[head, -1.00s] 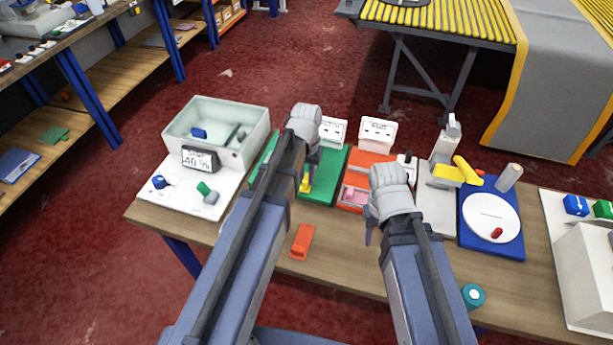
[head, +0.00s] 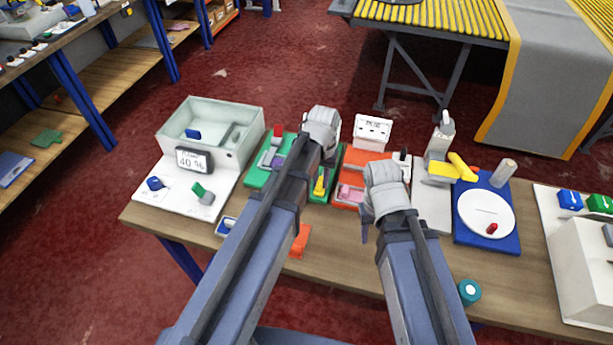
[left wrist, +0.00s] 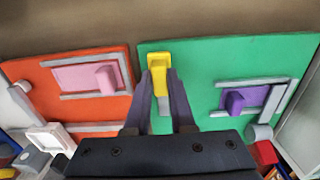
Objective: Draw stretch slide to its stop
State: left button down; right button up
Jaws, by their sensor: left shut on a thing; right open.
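The green board (head: 256,180) lies on the table under my left arm; the left wrist view also shows it (left wrist: 205,62). A yellow handle (head: 319,186) is at the board's right part. In the left wrist view the handle (left wrist: 158,60) is between my left fingertips (left wrist: 160,77), with a grey strip below it. My left gripper (head: 323,166) is shut on it. A purple block (left wrist: 236,101) sits in a grey frame on the same board. My right gripper (head: 366,222) is open and empty before the orange board. No label marks the stretch slide; my left arm hides the board's middle.
The orange board (head: 370,160) with a pink block (head: 350,193) is right of the green one. A white box with a "40 %" display (head: 192,160) stands left. An orange piece (head: 300,241) lies at the front. A blue base with a white disc (head: 486,213) is farther right.

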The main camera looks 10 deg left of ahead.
pick_arm(q)
jog(key=shift+d, duration=0.35)
pick_arm(e)
jog(key=shift+a, duration=0.15)
pick_arm(q)
jog(key=c, duration=0.8)
grip_release()
jog(key=shift+d, duration=0.1)
jog(key=shift+o, duration=0.2)
jog(key=shift+r, duration=0.15)
pick_arm(e)
jog(key=shift+r, duration=0.15)
pick_arm(q)
notch_tip(320, 180, up, 8)
jog(key=p, duration=0.8)
jog(key=shift+f, duration=0.2)
pick_arm(e)
notch_tip(320, 180, up, 8)
jog(key=shift+f, duration=0.25)
pick_arm(q)
jog(key=shift+f, duration=0.1)
